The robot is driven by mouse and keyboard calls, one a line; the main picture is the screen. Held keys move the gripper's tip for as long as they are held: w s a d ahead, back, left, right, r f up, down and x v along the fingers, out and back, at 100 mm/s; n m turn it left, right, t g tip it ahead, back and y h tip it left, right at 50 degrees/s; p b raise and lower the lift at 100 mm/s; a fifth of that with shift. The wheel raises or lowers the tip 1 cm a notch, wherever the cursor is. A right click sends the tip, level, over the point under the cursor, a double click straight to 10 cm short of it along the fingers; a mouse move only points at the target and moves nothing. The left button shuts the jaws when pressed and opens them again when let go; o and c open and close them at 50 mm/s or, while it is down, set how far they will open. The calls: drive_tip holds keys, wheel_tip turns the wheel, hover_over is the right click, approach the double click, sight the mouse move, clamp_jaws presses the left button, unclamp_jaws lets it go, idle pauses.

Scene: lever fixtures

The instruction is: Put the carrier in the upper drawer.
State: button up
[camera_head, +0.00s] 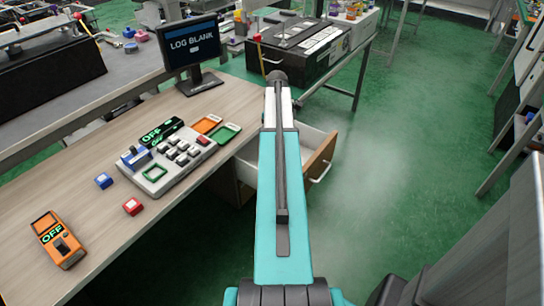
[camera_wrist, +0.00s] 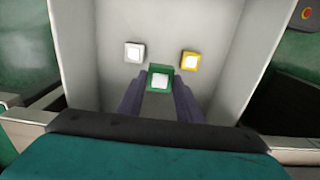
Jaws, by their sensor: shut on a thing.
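My gripper (camera_wrist: 160,95) shows in the wrist view with its two dark fingers closed on a small green block (camera_wrist: 160,69) with a pale square on its top face. I take this block to be the carrier, but the frames do not confirm it. The gripper points down into a pale open drawer (camera_wrist: 220,25); whether the block touches the drawer floor I cannot tell. In the head view the pulled-out drawer (camera_head: 318,165) has a wooden front and a metal handle, and sits under the desk's right end. My arm hides much of it and the gripper there.
A white block (camera_wrist: 134,52) and a yellow block (camera_wrist: 190,61) lie in the drawer close by.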

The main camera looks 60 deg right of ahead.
drive_tip(key=shift+w+a+f, duration=0.1)
drive_tip(key=shift+f, duration=2.8)
drive_tip(key=shift+f, duration=1.9)
drive_tip(key=o, duration=0.4)
drive_tip(key=shift+f, duration=0.15)
drive_tip(key=shift+o, duration=0.7)
